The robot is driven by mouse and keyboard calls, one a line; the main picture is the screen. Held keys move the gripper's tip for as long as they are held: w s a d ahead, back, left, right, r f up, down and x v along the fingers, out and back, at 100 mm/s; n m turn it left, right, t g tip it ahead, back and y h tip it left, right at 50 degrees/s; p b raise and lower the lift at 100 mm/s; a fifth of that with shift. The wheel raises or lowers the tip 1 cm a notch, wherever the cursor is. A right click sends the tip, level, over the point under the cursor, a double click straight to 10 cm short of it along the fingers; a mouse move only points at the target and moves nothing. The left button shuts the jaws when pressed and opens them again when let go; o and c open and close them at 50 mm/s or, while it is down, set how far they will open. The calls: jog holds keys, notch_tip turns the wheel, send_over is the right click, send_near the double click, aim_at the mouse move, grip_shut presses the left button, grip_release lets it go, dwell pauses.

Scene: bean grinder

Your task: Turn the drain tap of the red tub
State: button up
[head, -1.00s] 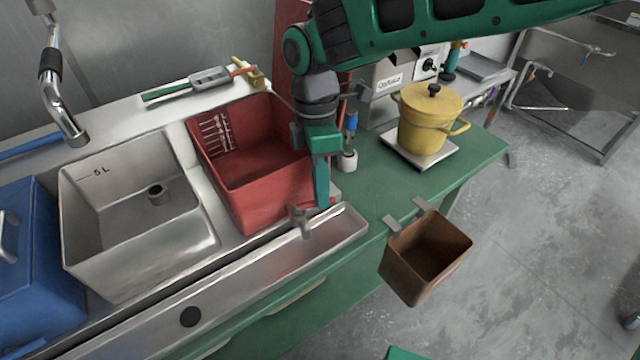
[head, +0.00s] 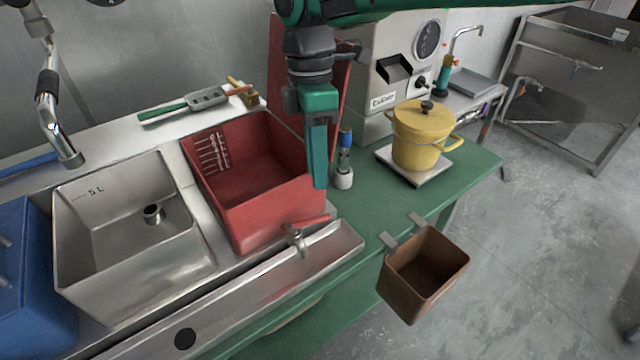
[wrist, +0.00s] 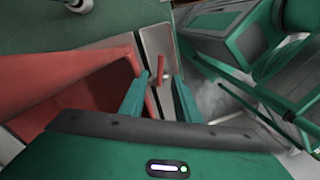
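The red tub (head: 262,205) stands in the steel counter, right of the steel 5 L tub. Its metal drain tap (head: 295,240) sticks out of the front wall over the trough. The tap's red lever handle (head: 312,220) points to the right in the head view. My gripper (head: 319,186) hangs above the tap, at the tub's right front corner, apart from the handle. In the wrist view my gripper (wrist: 160,98) is open and empty, its two fingers spread. The red handle (wrist: 160,70) shows beyond the gap between them, and the tub's wall (wrist: 75,95) is left.
A blue-topped tool (head: 344,165) stands right of my gripper. A yellow pot (head: 422,138) sits on a scale, and a brown bin (head: 400,290) hangs off the green bench (head: 375,200). The steel trough (head: 335,252) runs below the tap.

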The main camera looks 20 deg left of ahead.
jog(key=shift+w+r, duration=0.2)
jog(key=shift+r, duration=0.8)
grip_shut()
jog(key=s+d+r+t+y, duration=0.1)
jog(key=s+d+t+y, duration=0.2)
jog(key=s+d+y, duration=0.55)
jog(key=h, duration=0.2)
send_near(315, 220)
notch_tip(315, 220, down, 3)
jog(key=s, duration=0.2)
jog(key=shift+w+a+f, duration=0.45)
jog(key=shift+w+f, duration=0.15)
jog(key=shift+w, duration=0.05)
jog(key=shift+w+a+f, duration=0.45)
jog(key=shift+w+f, duration=0.2)
